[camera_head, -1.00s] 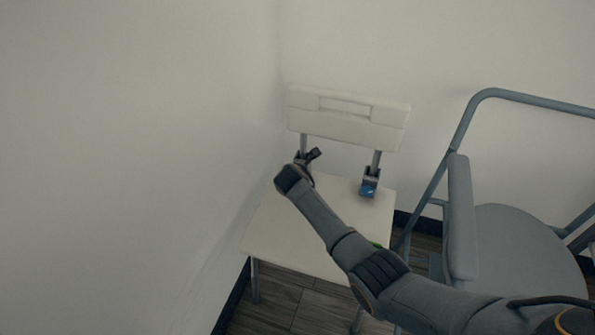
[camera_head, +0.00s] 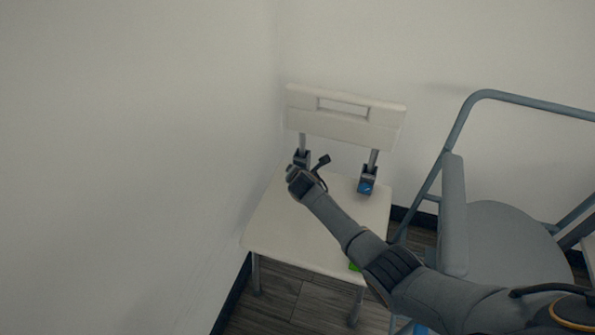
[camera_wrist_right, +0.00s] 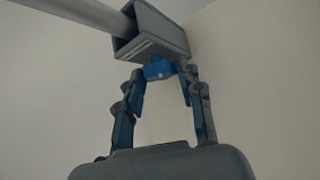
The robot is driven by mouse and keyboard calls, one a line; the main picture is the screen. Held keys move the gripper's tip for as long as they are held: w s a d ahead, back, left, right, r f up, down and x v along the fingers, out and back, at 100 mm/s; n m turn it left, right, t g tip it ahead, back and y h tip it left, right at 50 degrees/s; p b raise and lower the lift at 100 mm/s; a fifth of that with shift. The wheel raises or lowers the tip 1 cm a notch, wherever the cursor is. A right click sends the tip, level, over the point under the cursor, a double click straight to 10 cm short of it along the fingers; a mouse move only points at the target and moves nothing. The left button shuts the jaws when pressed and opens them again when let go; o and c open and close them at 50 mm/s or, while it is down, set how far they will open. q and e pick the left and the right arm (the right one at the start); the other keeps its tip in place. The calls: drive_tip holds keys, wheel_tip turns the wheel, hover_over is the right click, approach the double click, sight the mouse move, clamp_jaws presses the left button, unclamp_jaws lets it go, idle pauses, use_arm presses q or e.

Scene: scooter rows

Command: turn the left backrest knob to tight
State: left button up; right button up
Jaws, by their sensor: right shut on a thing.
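A white shower-type chair has a seat (camera_head: 290,235) and a slotted backrest (camera_head: 345,125) on two posts. The left bracket (camera_head: 301,157) is dark grey and also fills the top of the right wrist view (camera_wrist_right: 155,35). The left knob (camera_wrist_right: 159,70) is blue and sits under that bracket. My right gripper (camera_wrist_right: 163,82) is shut on it, one blue-jointed finger on each side. In the head view my right wrist hides this knob and the fingertips. A second blue knob (camera_head: 365,188) shows at the right bracket (camera_head: 368,173). My left gripper is not in view.
A wall rises close on the left and behind the chair. A grey tubular frame (camera_head: 460,130) with a padded armrest (camera_head: 454,210) and grey seat (camera_head: 505,240) stands on the right. My right arm crosses between them. A green patch (camera_head: 354,266) shows beside the arm.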

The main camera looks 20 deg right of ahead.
drive_tip(key=shift+s+d+f+m+t+y, duration=0.1)
drive_tip(key=shift+d+m+t+y, duration=0.1)
drive_tip(key=shift+m+t+y, duration=0.2)
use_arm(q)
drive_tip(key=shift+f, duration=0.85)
use_arm(e)
drive_tip(key=shift+t+y, duration=0.3)
drive_tip(key=o, duration=1.2)
drive_tip(key=shift+v, duration=6)
